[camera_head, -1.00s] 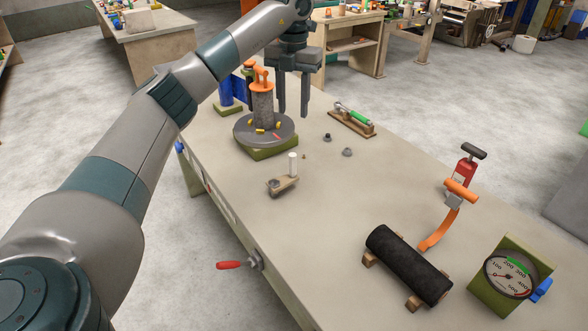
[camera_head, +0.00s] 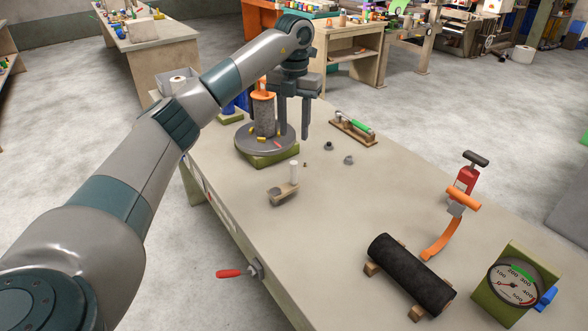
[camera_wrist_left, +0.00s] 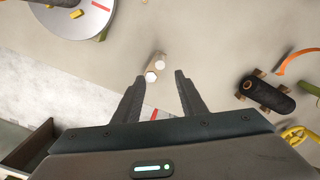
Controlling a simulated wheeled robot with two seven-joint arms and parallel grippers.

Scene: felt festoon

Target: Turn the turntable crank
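The turntable (camera_head: 249,149) is a grey disc on a green base at the back left of the table, with a dark roll standing on it. A small crank (camera_head: 284,192) with an upright white knob (camera_head: 294,171) sits on the table in front of the turntable; I take it for the turntable crank. My left gripper (camera_head: 294,137) points down beyond the crank, beside the turntable's right side. In the left wrist view the crank (camera_wrist_left: 156,64) lies just ahead of the gap between the fingers (camera_wrist_left: 159,77). The fingers are apart and empty. My right gripper is out of view.
A dark roller (camera_head: 411,273), an orange-handled tool (camera_head: 461,198) and a dial gauge (camera_head: 513,284) are at front right. A red handle (camera_head: 230,273) sticks out from the table's front edge.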

